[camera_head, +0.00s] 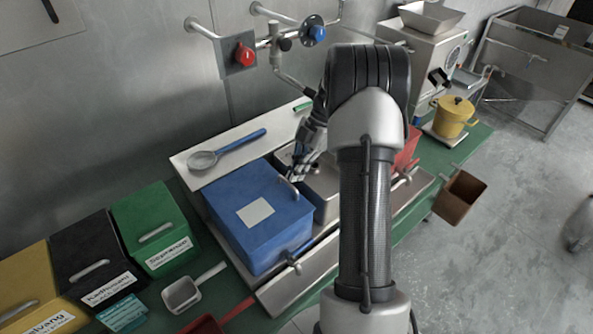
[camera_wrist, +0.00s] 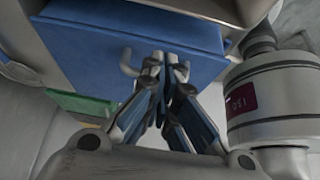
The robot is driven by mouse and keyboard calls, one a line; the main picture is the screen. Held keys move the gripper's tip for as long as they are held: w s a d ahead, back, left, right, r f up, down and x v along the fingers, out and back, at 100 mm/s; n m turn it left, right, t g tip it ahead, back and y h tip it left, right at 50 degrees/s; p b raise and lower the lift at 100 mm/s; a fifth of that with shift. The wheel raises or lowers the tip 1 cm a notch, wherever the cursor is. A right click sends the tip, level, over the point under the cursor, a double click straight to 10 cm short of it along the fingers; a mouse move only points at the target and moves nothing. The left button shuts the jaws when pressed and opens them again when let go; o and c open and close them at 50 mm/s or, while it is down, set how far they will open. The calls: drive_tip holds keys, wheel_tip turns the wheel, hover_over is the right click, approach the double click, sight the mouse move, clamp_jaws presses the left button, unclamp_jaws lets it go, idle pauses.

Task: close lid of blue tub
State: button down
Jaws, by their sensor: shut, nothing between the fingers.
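The blue tub (camera_head: 256,236) stands on the metal tray at the middle of the counter. Its blue lid (camera_head: 240,193), with a pale square on top, lies flat over the tub in the head view. My gripper (camera_head: 301,172) is at the tub's right edge, close to a small metal handle (camera_head: 292,187). In the wrist view my gripper (camera_wrist: 167,64) is shut and empty, its fingertips in front of the blue surface (camera_wrist: 85,52). The handle (camera_wrist: 128,64) is just left of the fingertips there. I cannot tell whether they touch it.
A metal container (camera_head: 322,187) stands right of the tub, partly hidden by my arm. A blue-handled strainer (camera_head: 226,150) lies on the ledge behind. Green (camera_head: 155,228) and black (camera_head: 95,262) bins stand left. A yellow pot (camera_head: 454,116) is at the far right.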

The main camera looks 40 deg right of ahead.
drive_tip(key=shift+r, duration=0.1)
idle(0.4)
drive_tip(key=a+r+p, duration=0.5)
drive_tip(key=r, duration=0.4)
drive_tip(key=a+r+h+p, duration=0.2)
drive_tip(key=a+r+p, duration=0.25)
drive_tip(key=a, duration=0.55)
drive_tip(key=a+r+h+p, duration=0.25)
drive_tip(key=a+p, duration=0.35)
drive_tip(key=a, duration=0.4)
drive_tip(key=s+a+m+t+h+b, duration=0.1)
drive_tip(key=s+m+t+b, duration=0.3)
drive_tip(key=s+m+b, duration=1.2)
drive_tip(key=shift+s+a+r+m+t+b, duration=0.35)
drive_tip(key=shift+s+m, duration=0.65)
drive_tip(key=shift+s, duration=1.65)
drive_tip(key=shift+a+f, duration=0.1)
